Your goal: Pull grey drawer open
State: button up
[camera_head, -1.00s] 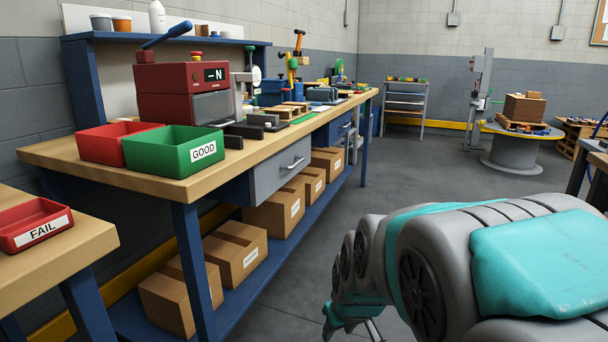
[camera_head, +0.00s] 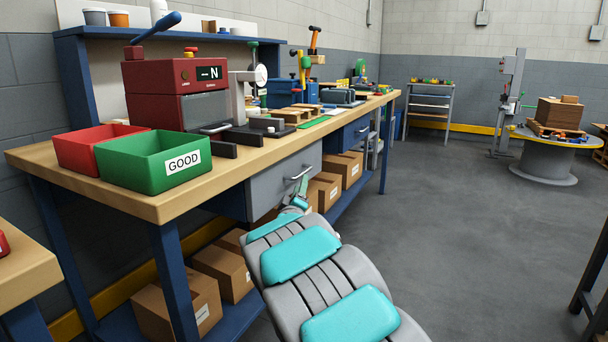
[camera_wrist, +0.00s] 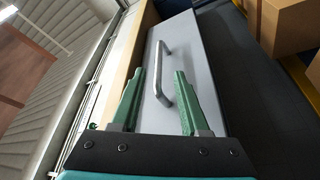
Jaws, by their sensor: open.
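The grey drawer (camera_head: 268,188) sits under the wooden bench top and looks shut. Its metal bar handle (camera_head: 301,172) is on the front face. In the wrist view, the drawer front (camera_wrist: 190,65) and its handle (camera_wrist: 162,70) lie ahead of my gripper (camera_wrist: 155,95). The two green fingers are apart, with the handle seen between and just beyond their tips. I cannot tell whether a finger touches the handle. In the head view, my arm reaches up to the drawer, and the gripper (camera_head: 297,203) is small and partly hidden by the arm.
The workbench (camera_head: 215,185) carries a green GOOD bin (camera_head: 150,165), a red bin (camera_head: 85,150) and a red machine (camera_head: 175,90). Cardboard boxes (camera_head: 175,300) stand on its lower shelf. A blue drawer (camera_head: 357,131) is farther along.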

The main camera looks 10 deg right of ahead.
jog(key=shift+p+x, duration=0.3)
jog(key=shift+x, duration=3.5)
jog(key=shift+c, duration=0.3)
grip_shut()
